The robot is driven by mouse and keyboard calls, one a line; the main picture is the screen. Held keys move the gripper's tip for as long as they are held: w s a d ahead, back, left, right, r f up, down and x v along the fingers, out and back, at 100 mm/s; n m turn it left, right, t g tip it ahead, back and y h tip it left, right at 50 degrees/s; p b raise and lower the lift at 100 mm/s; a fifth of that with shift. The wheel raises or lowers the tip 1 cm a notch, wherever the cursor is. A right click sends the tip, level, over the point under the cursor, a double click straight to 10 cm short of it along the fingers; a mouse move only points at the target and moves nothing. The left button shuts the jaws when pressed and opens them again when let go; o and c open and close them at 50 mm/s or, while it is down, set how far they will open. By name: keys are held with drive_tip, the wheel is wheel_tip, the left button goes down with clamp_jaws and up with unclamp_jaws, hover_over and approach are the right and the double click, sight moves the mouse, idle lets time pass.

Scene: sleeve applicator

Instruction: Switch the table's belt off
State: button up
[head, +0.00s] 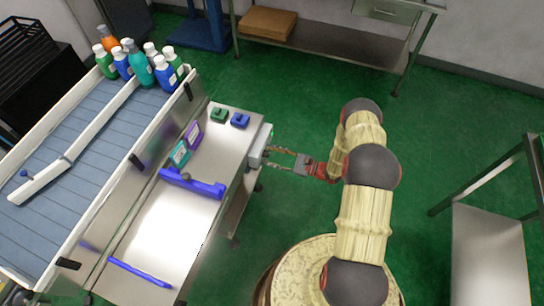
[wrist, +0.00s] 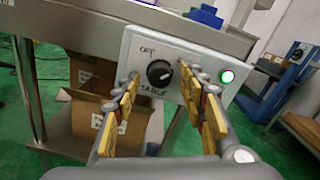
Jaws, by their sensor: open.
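The table's switch box (head: 259,146) is a pale box fixed to the right end of the steel table (head: 150,240). In the wrist view its white panel (wrist: 191,62) carries a black rotary knob (wrist: 159,73) with "OFF" written at its upper left and "TABLE" below. A round green light (wrist: 227,76) is lit on the right of the panel. The knob's pale mark seems to point to the upper right, away from "OFF". My gripper (head: 276,158) is open in front of the box. In the wrist view its fingers (wrist: 168,102) stand either side of the knob, apart from it.
A blue-grey conveyor (head: 80,150) with several bottles (head: 140,65) at its far end runs left of the table. Blue and green blocks (head: 229,118) lie near the box. Cardboard boxes (wrist: 92,110) sit below the table. Green floor is clear around my arm.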

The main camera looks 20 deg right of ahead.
clamp_jaws()
idle(0.5)
